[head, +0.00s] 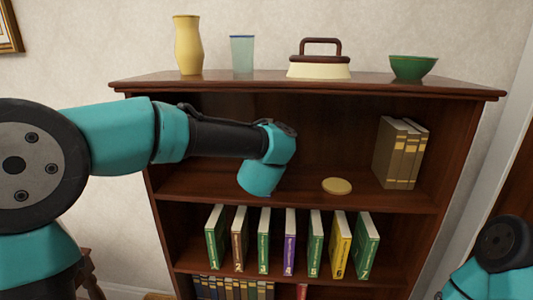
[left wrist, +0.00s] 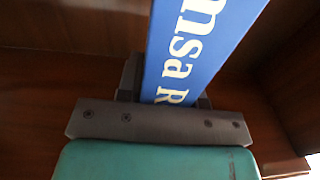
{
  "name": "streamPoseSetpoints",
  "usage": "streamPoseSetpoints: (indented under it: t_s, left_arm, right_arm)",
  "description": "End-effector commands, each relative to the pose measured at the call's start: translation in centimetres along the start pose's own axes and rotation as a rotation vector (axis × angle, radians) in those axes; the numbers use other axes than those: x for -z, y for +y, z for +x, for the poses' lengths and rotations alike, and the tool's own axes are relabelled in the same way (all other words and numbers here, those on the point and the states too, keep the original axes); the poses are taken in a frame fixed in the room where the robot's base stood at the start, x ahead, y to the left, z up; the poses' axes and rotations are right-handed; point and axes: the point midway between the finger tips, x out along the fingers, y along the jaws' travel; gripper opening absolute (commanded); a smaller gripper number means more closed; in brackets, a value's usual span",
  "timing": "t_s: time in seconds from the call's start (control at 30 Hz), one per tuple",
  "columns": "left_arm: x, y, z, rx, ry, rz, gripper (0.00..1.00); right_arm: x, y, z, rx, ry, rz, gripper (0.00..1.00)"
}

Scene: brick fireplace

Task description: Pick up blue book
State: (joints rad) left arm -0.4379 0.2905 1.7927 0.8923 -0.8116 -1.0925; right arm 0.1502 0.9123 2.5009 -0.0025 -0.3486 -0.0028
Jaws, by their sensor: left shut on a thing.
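The blue book (left wrist: 205,35) with white lettering on its spine fills the upper middle of the left wrist view. My left gripper (left wrist: 166,92) is shut on it, with a dark finger on each side of the book. In the head view my left arm reaches into the upper shelf compartment, where its teal wrist hides its gripper. The blue book cannot be made out in the head view. Only part of my right arm shows at the lower right of the head view; its gripper is out of frame.
Tan books (head: 390,153) and a round disc (head: 337,186) sit on the upper shelf. Numbered books (head: 289,240) stand below.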

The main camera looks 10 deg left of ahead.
Motion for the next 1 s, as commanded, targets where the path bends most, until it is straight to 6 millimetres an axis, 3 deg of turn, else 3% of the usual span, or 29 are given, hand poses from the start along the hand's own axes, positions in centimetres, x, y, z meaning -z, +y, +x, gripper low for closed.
streamPoseSetpoints:
  t_s: [0.23, 0.57, 0.87, 1.0]
  left_arm:
    - [0.8, 0.0, 0.0, 0.000, 0.003, -0.001, 0.00]
    - [3.9, -0.1, 0.0, 0.000, 0.005, -0.003, 0.00]
    - [4.2, 0.4, -4.6, -0.002, 0.004, -0.001, 0.00]
    - [4.5, 0.6, -7.9, -0.004, 0.004, -0.001, 0.00]
  right_arm:
    - [0.0, 0.0, 0.0, 0.000, 0.000, 0.000, 0.00]
    - [0.0, 0.0, 0.0, 0.000, 0.000, 0.000, 0.00]
    - [0.0, 0.0, 0.0, 0.000, 0.000, 0.000, 0.00]
    - [0.0, 0.0, 0.0, 0.000, 0.000, 0.000, 0.00]
